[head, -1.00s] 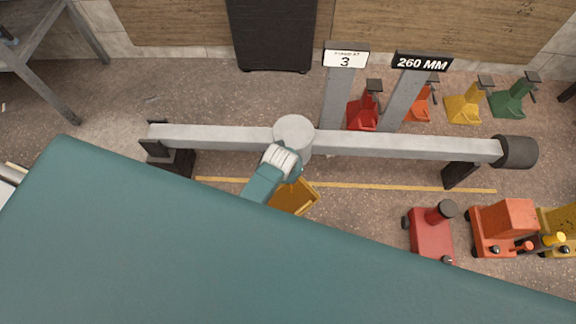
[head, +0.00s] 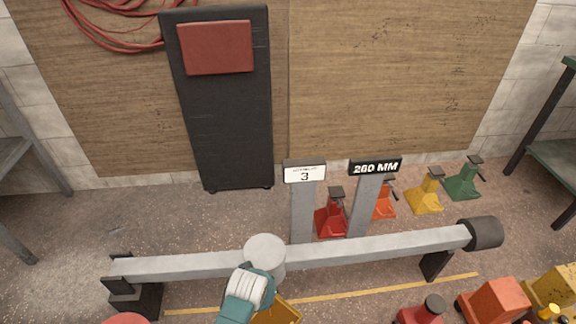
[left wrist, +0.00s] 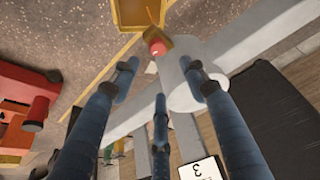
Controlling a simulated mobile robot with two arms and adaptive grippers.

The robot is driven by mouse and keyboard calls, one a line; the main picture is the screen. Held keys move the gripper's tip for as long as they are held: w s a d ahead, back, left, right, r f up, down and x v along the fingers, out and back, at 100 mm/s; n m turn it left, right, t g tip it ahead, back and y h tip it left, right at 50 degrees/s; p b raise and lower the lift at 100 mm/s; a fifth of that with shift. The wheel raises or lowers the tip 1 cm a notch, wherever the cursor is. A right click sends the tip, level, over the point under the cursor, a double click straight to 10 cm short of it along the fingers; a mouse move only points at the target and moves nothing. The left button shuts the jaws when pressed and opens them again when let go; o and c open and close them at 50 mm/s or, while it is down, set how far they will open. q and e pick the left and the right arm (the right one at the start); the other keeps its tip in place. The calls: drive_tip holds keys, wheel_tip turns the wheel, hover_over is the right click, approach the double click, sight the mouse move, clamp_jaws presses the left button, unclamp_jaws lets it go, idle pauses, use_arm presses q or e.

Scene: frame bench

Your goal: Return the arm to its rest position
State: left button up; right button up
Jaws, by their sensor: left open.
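My left gripper (left wrist: 160,78) shows in the left wrist view with its dark blue fingers spread apart and nothing between them. Behind the fingers is the round grey hub (left wrist: 182,92) of a grey beam; I cannot tell the gap between them. In the head view a teal arm part of mine with a white ribbed band (head: 245,290) stands at the bottom centre, just in front of the hub (head: 264,252). The fingers cannot be made out there. My right gripper is in neither current view.
The grey beam (head: 375,245) spans the floor, with a dark cylinder (head: 480,233) at its right end. Behind it stand sign posts, a red jack (head: 331,220) and other coloured jacks. A yellow object (head: 278,313) lies in front. A black panel (head: 228,120) leans at the wall.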

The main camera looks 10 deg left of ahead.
use_arm(q)
drive_tip(key=shift+s, duration=0.1)
drive_tip(key=s+a+f+m+g, duration=0.1)
drive_tip(key=s+a+f, duration=0.3)
drive_tip(key=s, duration=0.6)
drive_tip(key=s+a+f+m+g, duration=0.1)
drive_tip(key=s+a+f+m, duration=0.1)
drive_tip(key=s+f, duration=0.55)
drive_tip(key=s+a+r+g+p, duration=0.1)
drive_tip(key=s+a+r+p, duration=0.2)
drive_tip(key=s+r+p, duration=1.3)
drive_tip(key=s+p, duration=0.4)
drive_tip(key=p, duration=1.3)
drive_tip(key=shift+s+g+p, duration=0.15)
drive_tip(key=shift+g+p, duration=0.15)
use_arm(e)
drive_tip(key=s+d+r+g, duration=0.1)
drive_tip(key=s+d+r, duration=0.2)
drive_tip(key=s+r, duration=1.2)
drive_tip(key=s, duration=0.3)
drive_tip(key=shift+s, duration=0.15)
use_arm(q)
drive_tip(key=shift+r, duration=0.1)
use_arm(e)
drive_tip(key=shift+d, duration=0.1)
